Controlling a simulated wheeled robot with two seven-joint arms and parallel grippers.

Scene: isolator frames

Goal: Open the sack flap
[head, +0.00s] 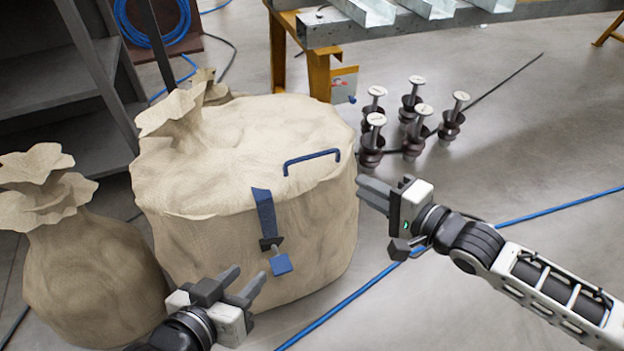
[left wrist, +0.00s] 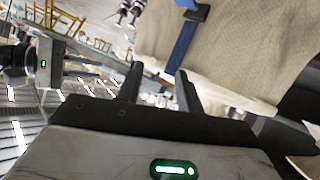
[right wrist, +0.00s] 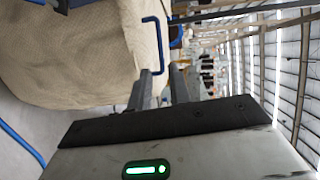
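A large tan sack (head: 318,232) stands left of centre, its broad top flap (head: 255,130) lying closed. A blue handle (head: 312,156) is fixed on the flap; the right wrist view shows it (right wrist: 161,45) beyond the fingers. A blue strap (head: 264,210) hangs over the front edge to a dark buckle (head: 271,243) and blue tab (head: 281,264). My left gripper (head: 246,280) is open and empty, low in front of the sack beside the tab; the strap shows in the left wrist view (left wrist: 182,48). My right gripper (head: 366,192) is partly open and empty, just right of the sack, apart from the handle.
A smaller tied sack (head: 85,265) stands at left, with a dark shelf (head: 60,90) behind. Several dark spindles with pale tops (head: 413,130) stand behind my right gripper. A metal bench (head: 330,35) spans the back.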

